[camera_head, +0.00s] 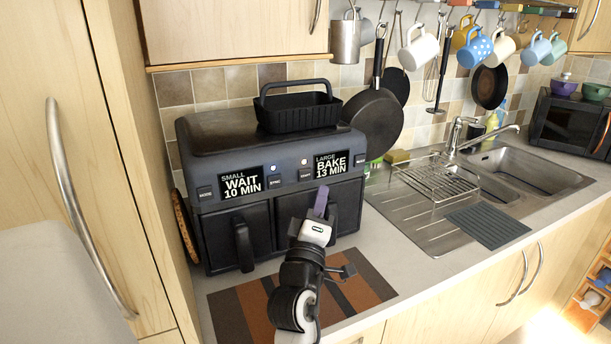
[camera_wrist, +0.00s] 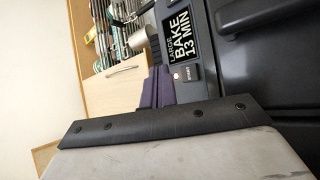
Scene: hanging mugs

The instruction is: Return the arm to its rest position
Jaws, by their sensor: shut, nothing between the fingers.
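My gripper (camera_head: 321,198) is in front of the dark two-drawer air fryer (camera_head: 262,190) in the head view. Its purple fingers point up and are shut with nothing visible between them. The fingers also show in the wrist view (camera_wrist: 155,88), closed together, beside the fryer's "BAKE 13 MIN" display (camera_wrist: 188,40). In the head view the fingers overlap the front of the fryer's right drawer (camera_head: 346,208). I cannot tell whether they touch it. My arm reaches up from the bottom of the head view, over the striped mat.
A black basket (camera_head: 298,108) sits on the fryer. A striped mat (camera_head: 240,308) lies on the counter. Several mugs hang from a rail, including a blue dotted mug (camera_head: 474,48). A sink (camera_head: 520,166) and wire rack (camera_head: 436,180) are at right. A tall cabinet (camera_head: 92,130) stands at left.

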